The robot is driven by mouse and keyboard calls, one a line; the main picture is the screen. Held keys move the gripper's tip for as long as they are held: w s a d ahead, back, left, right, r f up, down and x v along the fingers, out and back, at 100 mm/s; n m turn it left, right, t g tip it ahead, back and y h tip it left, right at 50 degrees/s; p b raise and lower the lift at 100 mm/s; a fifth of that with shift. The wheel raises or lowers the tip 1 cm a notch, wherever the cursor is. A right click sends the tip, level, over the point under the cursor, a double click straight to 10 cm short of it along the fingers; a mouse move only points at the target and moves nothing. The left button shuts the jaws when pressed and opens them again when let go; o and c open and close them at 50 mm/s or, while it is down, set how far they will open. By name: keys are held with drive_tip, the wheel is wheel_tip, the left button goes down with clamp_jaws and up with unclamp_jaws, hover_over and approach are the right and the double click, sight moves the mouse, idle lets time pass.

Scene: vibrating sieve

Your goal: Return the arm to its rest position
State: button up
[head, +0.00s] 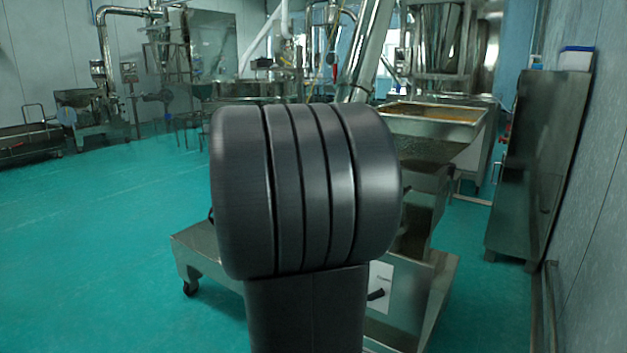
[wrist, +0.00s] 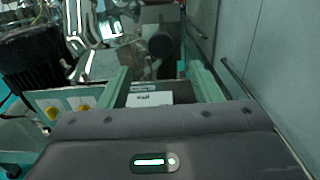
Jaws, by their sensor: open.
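My gripper (wrist: 160,82) shows in the wrist view, its two fingers apart and pointing away from the dark gripper body. I see nothing held between them; a white label (wrist: 150,98) on a surface lies beyond the gap. In the head view my own dark arm link fills the middle, and I cannot make out the gripper there. The vibrating sieve (head: 437,150), a steel machine with an open tray, stands behind the arm and is partly hidden by it.
A steel cabinet (head: 540,165) stands along the right wall. A low steel wheeled base (head: 205,257) shows left of my arm. The green floor (head: 95,250) at the left is clear. In the wrist view a dark ribbed motor (wrist: 35,52) is at the left.

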drive_tip(key=p+x, duration=0.2)
drive_tip(key=x, duration=1.1)
drive_tip(key=shift+w+d+r, duration=0.2)
drive_tip(key=shift+w+d, duration=0.1)
drive_tip(key=shift+f+p+x, duration=0.2)
drive_tip(key=shift+p+x, duration=0.95)
drive_tip(key=shift+x, duration=0.15)
